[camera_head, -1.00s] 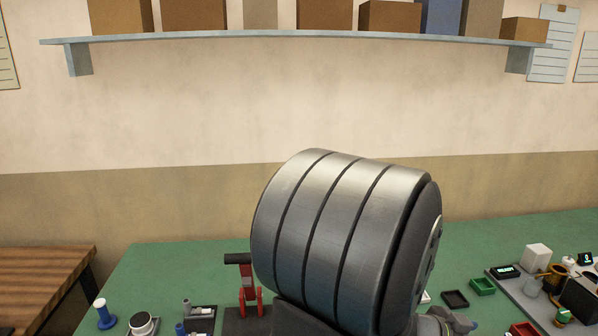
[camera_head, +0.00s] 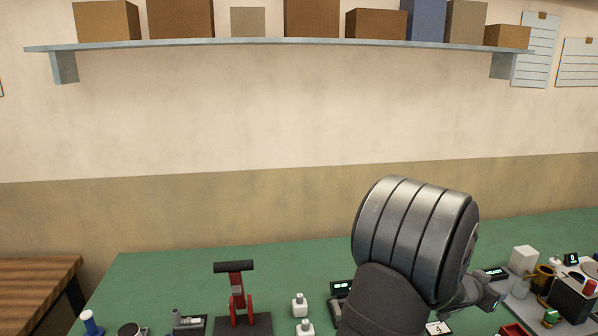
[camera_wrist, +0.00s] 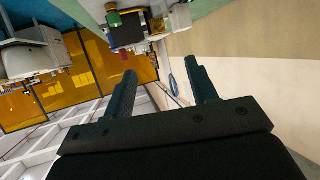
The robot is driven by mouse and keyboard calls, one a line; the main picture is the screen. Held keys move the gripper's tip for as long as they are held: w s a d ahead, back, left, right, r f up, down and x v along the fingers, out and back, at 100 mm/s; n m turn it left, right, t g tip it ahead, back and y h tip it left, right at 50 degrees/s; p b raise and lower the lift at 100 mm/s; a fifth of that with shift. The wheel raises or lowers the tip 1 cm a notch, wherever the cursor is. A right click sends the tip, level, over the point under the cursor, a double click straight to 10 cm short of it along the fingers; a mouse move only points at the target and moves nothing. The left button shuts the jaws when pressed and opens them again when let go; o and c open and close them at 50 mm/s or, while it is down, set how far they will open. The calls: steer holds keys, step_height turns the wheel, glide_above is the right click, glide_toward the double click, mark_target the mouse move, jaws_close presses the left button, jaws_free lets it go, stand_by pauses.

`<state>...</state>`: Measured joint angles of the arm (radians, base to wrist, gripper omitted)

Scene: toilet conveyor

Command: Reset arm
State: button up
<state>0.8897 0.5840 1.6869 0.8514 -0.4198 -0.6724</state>
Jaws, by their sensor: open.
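My gripper shows in the wrist view (camera_wrist: 163,92) with its two dark fingers spread apart and nothing between them. In the head view my arm's large grey ribbed link stands over the green table, right of the middle. The gripper (camera_head: 487,293) shows only in part there, at the lower right behind that link, so its fingers are hard to make out.
The green table (camera_head: 290,262) holds a red lever press (camera_head: 237,295), white bottles (camera_head: 300,305), a blue-handled stamp (camera_head: 90,322) and a cluster of small items at right, including a white box (camera_head: 524,259). A shelf (camera_head: 300,43) with boxes hangs above. A wooden table (camera_head: 35,280) stands left.

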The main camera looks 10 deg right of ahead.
steer(key=shift+w+d+f+n+t, duration=0.15)
steer(key=shift+w+d, duration=0.1)
steer(key=shift+d, duration=0.3)
steer(key=shift+w+d+n+t, duration=0.1)
steer(key=shift+w+d, duration=0.2)
steer(key=shift+d, duration=0.2)
steer(key=shift+w+d+f+n+t, duration=0.15)
steer(key=shift+w+d, duration=0.1)
steer(key=shift+d, duration=0.3)
steer(key=shift+a+r, duration=0.1)
steer(key=s+a+m+g, duration=0.4)
steer(key=s+a, duration=0.8)
steer(key=a, duration=0.5)
steer(key=shift+s+r+h, duration=0.2)
steer(key=shift+s+h, duration=0.2)
